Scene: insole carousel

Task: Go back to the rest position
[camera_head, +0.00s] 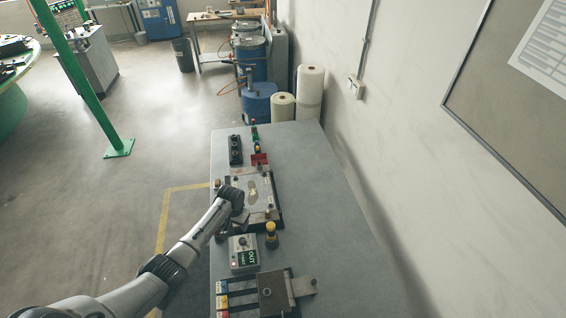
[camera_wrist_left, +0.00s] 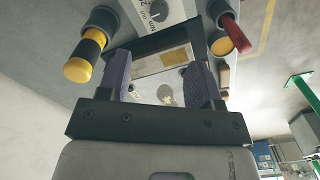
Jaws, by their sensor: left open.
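My left arm comes in from the left in the head view. Its gripper (camera_head: 240,216) is over the grey table, beside a flat plate fixture (camera_head: 258,190) with a small pale piece on it. In the left wrist view my left gripper (camera_wrist_left: 162,80) is open, its two dark purple-grey fingers apart. A metal plate shows between and beyond the fingers; I see nothing held. Whether the fingertips touch the fixture cannot be told. My right gripper is not in view.
The grey table (camera_head: 345,225) also holds a white box with a knob (camera_head: 243,252), a yellow-and-black post (camera_head: 271,236) and a dark block (camera_head: 278,292). A wall runs along its right side. Open floor (camera_head: 90,215) lies left; a green post (camera_head: 88,85) stands farther back.

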